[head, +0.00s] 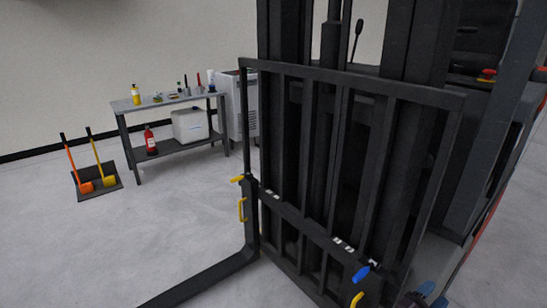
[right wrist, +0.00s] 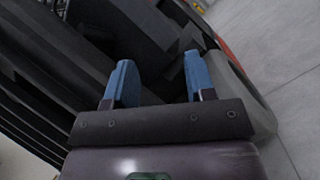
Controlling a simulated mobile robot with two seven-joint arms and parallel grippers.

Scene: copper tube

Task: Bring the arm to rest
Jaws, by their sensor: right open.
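My right gripper (head: 432,296) shows at the bottom right of the head view, low beside the front of a dark forklift (head: 345,150). In the right wrist view the two blue fingers of my right gripper (right wrist: 159,66) are spread apart with nothing between them. Dark forklift parts fill the background beyond the fingers. Most of the right arm is outside the head view. My left gripper is in neither view. No copper tube can be made out.
A fork (head: 205,280) runs along the floor to the lower left. A workbench (head: 165,103) stands at the back left, near a dustpan (head: 97,182). Open floor (head: 165,225) lies between.

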